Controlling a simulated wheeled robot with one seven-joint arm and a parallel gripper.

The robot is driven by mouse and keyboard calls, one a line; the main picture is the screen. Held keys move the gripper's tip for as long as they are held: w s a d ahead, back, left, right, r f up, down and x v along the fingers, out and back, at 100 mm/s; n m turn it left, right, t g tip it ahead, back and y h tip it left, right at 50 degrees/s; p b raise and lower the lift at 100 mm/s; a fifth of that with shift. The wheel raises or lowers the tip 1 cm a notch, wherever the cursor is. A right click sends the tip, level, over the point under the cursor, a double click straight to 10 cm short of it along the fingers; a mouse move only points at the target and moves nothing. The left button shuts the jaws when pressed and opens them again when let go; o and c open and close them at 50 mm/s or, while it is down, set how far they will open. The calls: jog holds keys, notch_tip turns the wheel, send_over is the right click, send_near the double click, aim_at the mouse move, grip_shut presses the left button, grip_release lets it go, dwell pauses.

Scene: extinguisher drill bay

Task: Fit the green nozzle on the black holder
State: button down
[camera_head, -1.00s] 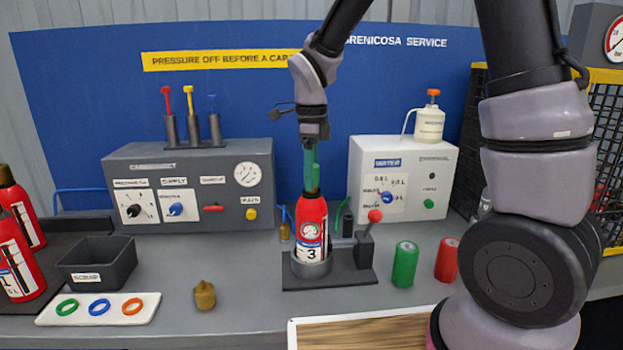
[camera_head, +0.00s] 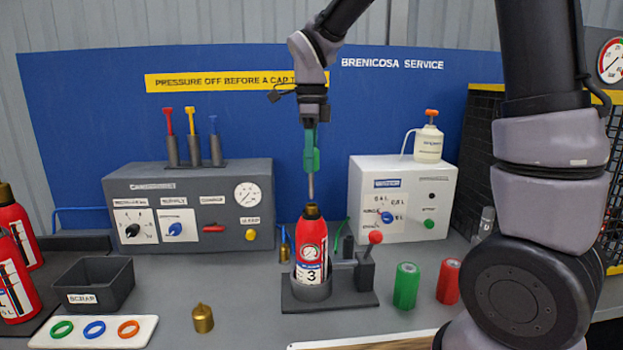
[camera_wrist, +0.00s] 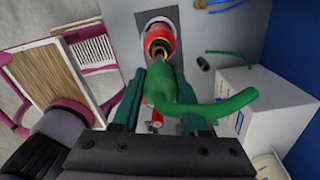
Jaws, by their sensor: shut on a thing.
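The green nozzle (camera_head: 313,163) has a thin grey metal tube pointing down. My gripper (camera_head: 310,147) is shut on the nozzle and holds it upright above the red extinguisher (camera_head: 310,250). The tube's lower end is at or just over the extinguisher's mouth; I cannot tell if it is clear. In the wrist view the green nozzle (camera_wrist: 172,98) lies between my teal fingers, with a curved green arm reaching right. A small black upright cylinder (camera_head: 348,246), which looks like the black holder, stands right of the extinguisher, before the white box. It also shows in the wrist view (camera_wrist: 204,63).
The extinguisher stands in a dark clamp base (camera_head: 340,298) with a red-knobbed lever (camera_head: 375,238). The white water box (camera_head: 430,215) is behind right, the grey console (camera_head: 190,240) behind left. A brass cap (camera_head: 203,318) and green and red cylinders (camera_head: 405,285) stand in front.

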jog(key=shift+w+d+r, duration=0.1)
jog(key=shift+w+r, duration=0.15)
jog(key=shift+r, duration=0.05)
jog(key=w+d+f, duration=1.3)
jog(key=w+f, duration=0.1)
jog(key=f, duration=0.2)
notch_tip(320, 180, down, 11)
dwell(1.1)
jog(key=shift+a+f, duration=0.1)
jog(key=shift+c, duration=1.8)
grip_release()
